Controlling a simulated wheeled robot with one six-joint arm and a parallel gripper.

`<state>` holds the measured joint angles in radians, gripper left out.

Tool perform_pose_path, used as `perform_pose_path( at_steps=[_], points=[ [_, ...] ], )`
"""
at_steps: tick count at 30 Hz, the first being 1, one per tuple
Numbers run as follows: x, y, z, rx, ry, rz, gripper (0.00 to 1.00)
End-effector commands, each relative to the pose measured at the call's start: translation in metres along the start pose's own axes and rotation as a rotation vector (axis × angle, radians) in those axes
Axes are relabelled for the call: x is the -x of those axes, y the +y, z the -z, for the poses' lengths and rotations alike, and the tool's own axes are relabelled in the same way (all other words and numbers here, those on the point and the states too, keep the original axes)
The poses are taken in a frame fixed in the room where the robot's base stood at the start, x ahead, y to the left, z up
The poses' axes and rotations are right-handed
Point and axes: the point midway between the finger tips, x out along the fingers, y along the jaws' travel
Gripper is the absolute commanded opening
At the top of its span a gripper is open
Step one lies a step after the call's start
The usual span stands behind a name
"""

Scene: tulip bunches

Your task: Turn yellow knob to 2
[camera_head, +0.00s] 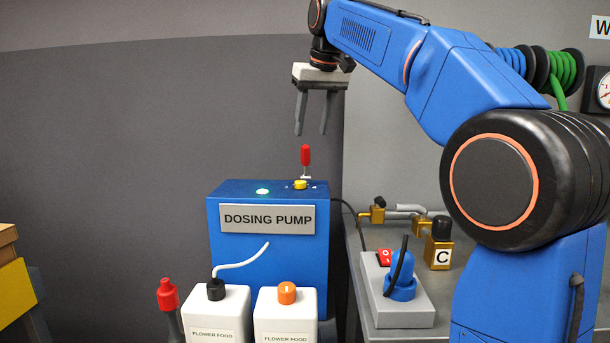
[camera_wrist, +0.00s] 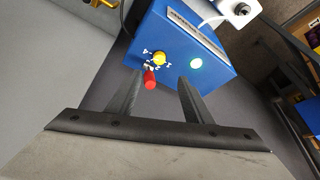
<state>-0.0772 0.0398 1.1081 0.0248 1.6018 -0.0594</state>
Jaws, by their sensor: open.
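The yellow knob (camera_head: 300,184) sits on top of the blue dosing pump box (camera_head: 268,256). In the wrist view the yellow knob (camera_wrist: 159,59) has small white marks around it, too small to read surely. A red-handled lever (camera_head: 305,156) stands upright right beside the knob; its red handle (camera_wrist: 150,79) lies between the knob and my gripper in the wrist view. My gripper (camera_head: 310,134) is open and empty, pointing down above the box, apart from the knob and the lever. The wrist view also shows its two fingers (camera_wrist: 156,88).
A lit green light (camera_head: 262,191) is on the box top, left of the knob. Two white flower food bottles (camera_head: 217,312) stand in front of the box. A grey bench (camera_head: 396,333) with a power strip, blue plug and brass fittings is at the right.

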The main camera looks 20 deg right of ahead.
Motion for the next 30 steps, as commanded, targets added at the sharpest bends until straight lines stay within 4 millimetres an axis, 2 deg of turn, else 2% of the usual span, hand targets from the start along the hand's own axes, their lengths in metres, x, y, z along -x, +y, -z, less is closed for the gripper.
perform_pose_path(
  at_steps=[4,8,30],
  points=[
    [-0.002,0.0,0.004,0.002,0.0,0.001,0.46],
    [-0.014,0.0,0.003,0.002,-0.003,0.001,0.46],
    [-0.141,0.0,0.003,0.002,-0.003,0.001,0.46]
  ],
)
